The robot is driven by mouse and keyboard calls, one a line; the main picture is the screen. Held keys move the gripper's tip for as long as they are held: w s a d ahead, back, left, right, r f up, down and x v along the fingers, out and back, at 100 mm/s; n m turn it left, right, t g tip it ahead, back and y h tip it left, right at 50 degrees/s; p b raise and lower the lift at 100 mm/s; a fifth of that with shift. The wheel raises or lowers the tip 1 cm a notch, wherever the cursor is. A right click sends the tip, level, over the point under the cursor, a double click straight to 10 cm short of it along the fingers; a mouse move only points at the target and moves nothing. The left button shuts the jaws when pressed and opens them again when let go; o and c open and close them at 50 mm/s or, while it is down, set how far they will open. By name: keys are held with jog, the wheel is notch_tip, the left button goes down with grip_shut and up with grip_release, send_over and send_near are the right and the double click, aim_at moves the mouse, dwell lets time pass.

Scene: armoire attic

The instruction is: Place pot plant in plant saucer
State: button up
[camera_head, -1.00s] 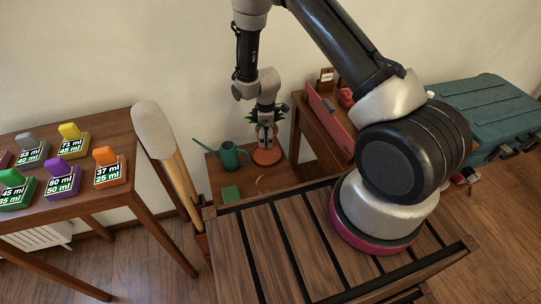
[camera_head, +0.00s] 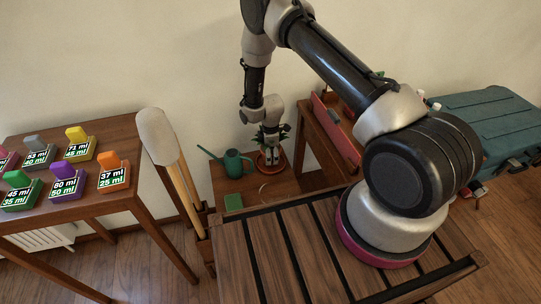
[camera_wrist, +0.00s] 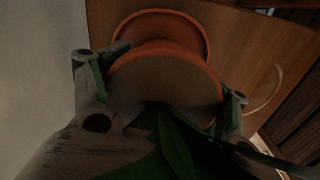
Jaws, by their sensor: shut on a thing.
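The pot plant (camera_wrist: 165,85) has an orange pot with brownish soil and green leaves. In the wrist view it fills the middle, between my fingers. My gripper (camera_wrist: 160,88) is shut on it. In the head view my gripper (camera_head: 270,138) points down at the plant, and its leaves show around the fingers. The orange plant saucer (camera_wrist: 206,36) shows in the wrist view just beyond the pot, partly hidden by it. In the head view the saucer's orange rim (camera_head: 272,170) shows under the gripper. I cannot tell whether the pot touches the saucer.
A wooden desk (camera_head: 312,130) stands close on the right. A slatted wooden top (camera_head: 290,245) is nearer.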

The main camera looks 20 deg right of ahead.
jog(key=shift+f, duration=0.25)
jog(key=o, duration=2)
jog(key=shift+f, duration=0.1)
